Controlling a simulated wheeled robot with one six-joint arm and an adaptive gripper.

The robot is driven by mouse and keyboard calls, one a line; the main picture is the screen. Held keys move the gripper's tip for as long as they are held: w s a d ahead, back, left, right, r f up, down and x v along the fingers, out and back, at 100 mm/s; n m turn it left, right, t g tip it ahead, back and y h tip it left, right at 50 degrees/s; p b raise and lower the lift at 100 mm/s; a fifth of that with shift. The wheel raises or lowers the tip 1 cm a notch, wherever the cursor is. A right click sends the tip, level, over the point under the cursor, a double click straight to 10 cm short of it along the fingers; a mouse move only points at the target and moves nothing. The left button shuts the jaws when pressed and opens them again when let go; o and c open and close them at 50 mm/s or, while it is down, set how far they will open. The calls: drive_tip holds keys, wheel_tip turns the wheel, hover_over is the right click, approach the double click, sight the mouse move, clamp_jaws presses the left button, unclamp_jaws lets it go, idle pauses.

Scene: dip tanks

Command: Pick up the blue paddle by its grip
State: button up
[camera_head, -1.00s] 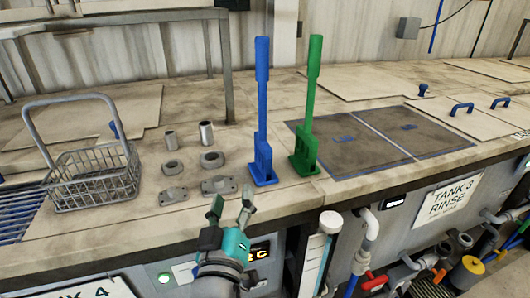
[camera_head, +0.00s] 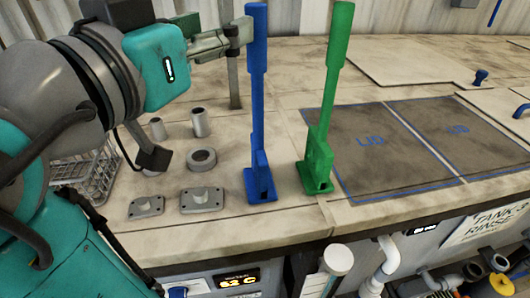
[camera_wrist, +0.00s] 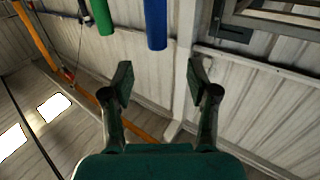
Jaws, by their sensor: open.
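The blue paddle (camera_head: 257,120) stands upright in a foot on the worktop in the head view. My gripper (camera_head: 232,34) is at the upper left of it, level with its thick upper grip, fingers pointing right towards it. In the wrist view the two fingers (camera_wrist: 160,78) are spread with nothing held between them. The blue grip (camera_wrist: 155,22) shows at the top, in line with the gap and apparently beyond the tips. In the head view a fingertip overlaps or nearly meets the grip's left edge; contact cannot be told.
Several grey metal parts (camera_head: 202,198) lie to the left. My arm partly hides a wire basket (camera_head: 85,172). Dark tank lids (camera_head: 385,150) lie flat to the right.

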sight(251, 14)
drive_tip(key=x, duration=0.9)
drive_tip(key=shift+w+d, duration=0.3)
clamp_jaws()
